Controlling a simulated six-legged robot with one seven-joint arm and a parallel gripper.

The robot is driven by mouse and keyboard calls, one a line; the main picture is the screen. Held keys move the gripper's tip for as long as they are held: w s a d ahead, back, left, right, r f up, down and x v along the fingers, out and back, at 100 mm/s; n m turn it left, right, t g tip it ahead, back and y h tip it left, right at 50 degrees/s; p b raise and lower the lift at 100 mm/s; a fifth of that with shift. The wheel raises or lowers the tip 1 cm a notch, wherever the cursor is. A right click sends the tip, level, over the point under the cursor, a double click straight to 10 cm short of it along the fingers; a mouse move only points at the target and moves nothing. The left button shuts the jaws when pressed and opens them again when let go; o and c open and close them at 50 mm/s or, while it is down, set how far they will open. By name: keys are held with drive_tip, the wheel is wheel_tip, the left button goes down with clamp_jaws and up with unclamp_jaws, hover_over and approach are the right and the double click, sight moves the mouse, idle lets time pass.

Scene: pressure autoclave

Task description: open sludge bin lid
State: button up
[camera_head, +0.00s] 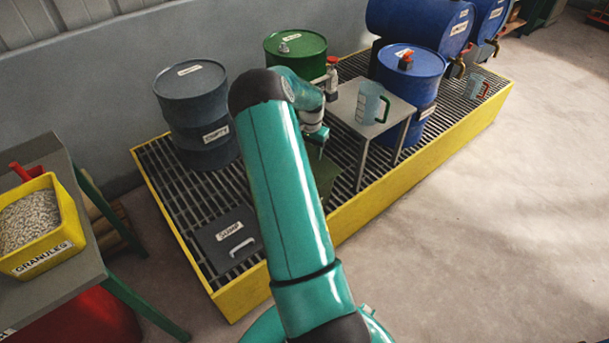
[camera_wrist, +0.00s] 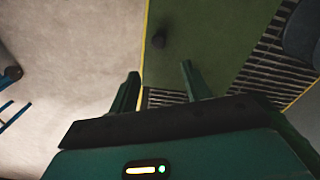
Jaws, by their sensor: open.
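A flat green panel (camera_wrist: 215,35) with a dark round knob (camera_wrist: 158,41) fills the upper middle of the wrist view. It looks like the sludge bin's lid, but no label on it shows. In the head view a green surface (camera_head: 327,174) on the grating is mostly hidden behind my arm. My gripper (camera_wrist: 160,84) is open and empty, its two fingers apart, with the knob beyond the fingertips. In the head view my gripper (camera_head: 320,149) is small and partly hidden by my arm, above the green surface. Whether the fingers touch the panel cannot be told.
A yellow-edged grated platform (camera_head: 430,141) carries a grey drum (camera_head: 195,110), a green drum (camera_head: 297,50), blue drums and a small metal table (camera_head: 395,103) with a jug (camera_head: 369,101). A dark SUMP hatch (camera_head: 226,238) lies left. The floor at right is clear.

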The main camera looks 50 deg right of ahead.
drive_tip(key=f, duration=1.3)
drive_tip(key=shift+s+f, duration=0.1)
drive_tip(key=shift+s, duration=0.1)
clamp_jaws()
